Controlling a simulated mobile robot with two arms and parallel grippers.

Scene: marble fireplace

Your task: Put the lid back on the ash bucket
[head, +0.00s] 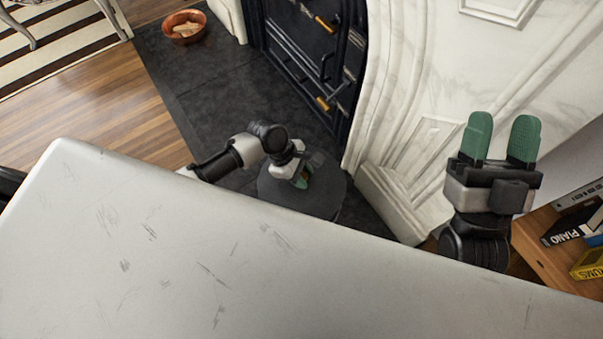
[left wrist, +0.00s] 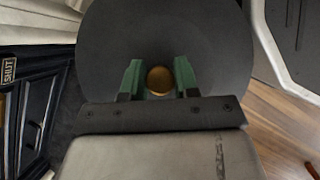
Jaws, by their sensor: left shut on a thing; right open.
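A dark grey round lid (head: 329,190) shows beyond the edge of my grey body, above the dark hearth. In the left wrist view the lid (left wrist: 160,28) fills the upper middle, with a brass-coloured round knob (left wrist: 160,80) at its centre. My left gripper (head: 302,179) is over the lid, its green fingers (left wrist: 158,76) shut on the knob, one on each side. The ash bucket cannot be told apart from the lid; whether it stands underneath is hidden. My right gripper (head: 502,130) is open and empty, raised at the right in front of the marble.
A black stove front (head: 315,50) stands in the white marble surround (head: 420,85). The dark hearth (head: 200,75) holds a reddish bowl (head: 184,27) at its far end. A wooden shelf with books (head: 570,235) is close to my right arm. Wooden floor lies left.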

